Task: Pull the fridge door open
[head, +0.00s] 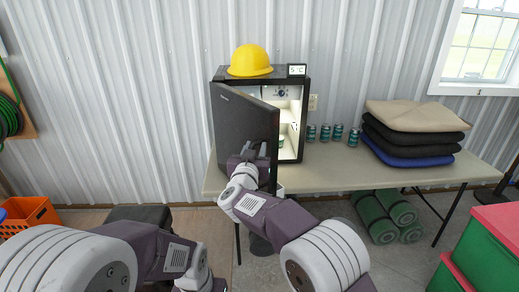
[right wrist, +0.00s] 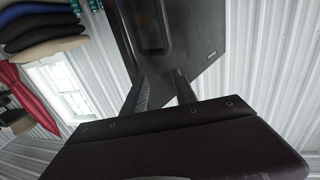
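A small black fridge (head: 304,92) stands on the table against the wall. Its door (head: 240,118) is partly open, hinged at the left, and swung toward me. The lit white inside shows to the right of it. My right gripper (head: 252,150) is at the lower part of the door's front, near its free edge. In the right wrist view its two fingers (right wrist: 163,92) are apart, with the dark door (right wrist: 165,40) just beyond the tips. I cannot tell whether they touch it. My left arm is low at the left, and its fingers are out of frame.
A yellow hard hat (head: 250,61) and a small display (head: 297,70) sit on the fridge. Several cans (head: 325,133) and folded cushions (head: 412,130) are on the table (head: 345,179) to the right. An orange crate (head: 28,214) is on the floor at left.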

